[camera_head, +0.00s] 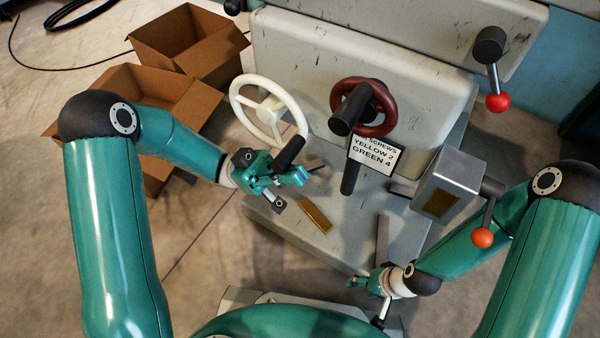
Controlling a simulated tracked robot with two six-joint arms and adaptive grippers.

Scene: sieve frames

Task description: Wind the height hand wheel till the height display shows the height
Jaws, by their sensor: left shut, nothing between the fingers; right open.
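Two hand wheels show: a white three-spoked wheel (262,113) with a black handle (289,152) at its lower right, and a dark red wheel (386,101) with a black knob in front of it. I cannot tell which one sets the height. My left gripper (292,181) is shut and empty, just below the black handle; I cannot tell if they touch. My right gripper (361,282) is open at the front edge of the machine, away from both wheels. A small dark amber window (441,204) sits on a grey box; no reading is legible, and I cannot tell if it is the height display.
A sign (375,155) reads "SCREWS YELLOW 2 GREEN 4", its first word partly hidden. A brass-coloured plate (314,215) lies on the grey base. Levers with a red ball (498,102) and an orange ball (482,238) stick out at right. Open cardboard boxes (185,45) stand at left.

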